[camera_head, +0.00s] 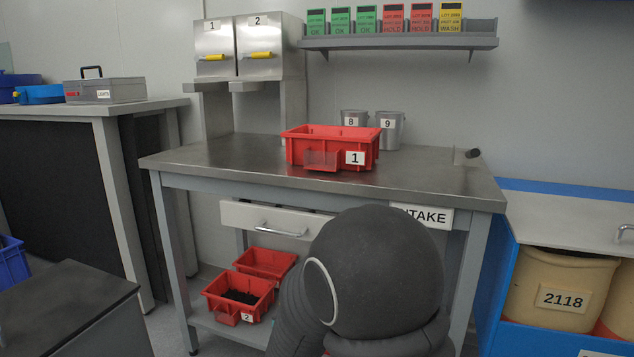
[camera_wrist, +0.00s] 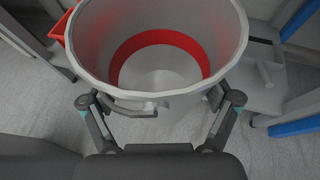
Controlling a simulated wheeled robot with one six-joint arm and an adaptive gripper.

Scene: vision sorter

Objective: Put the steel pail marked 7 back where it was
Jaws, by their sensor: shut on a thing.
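In the head view the pail and my gripper are hidden behind my dark arm. Two similar pails, marked 8 (camera_head: 353,117) and 9 (camera_head: 391,131), stand at the back of the steel bench (camera_head: 220,160).
A red bin marked 1 (camera_head: 358,141) sits on the bench in front of the pails. Red bins (camera_head: 266,262) lie on the shelf below. Two dispensers (camera_head: 237,48) stand at the back left. A blue-framed unit with beige tub 2118 (camera_head: 548,276) is at the right. Bare bench top lies left and right.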

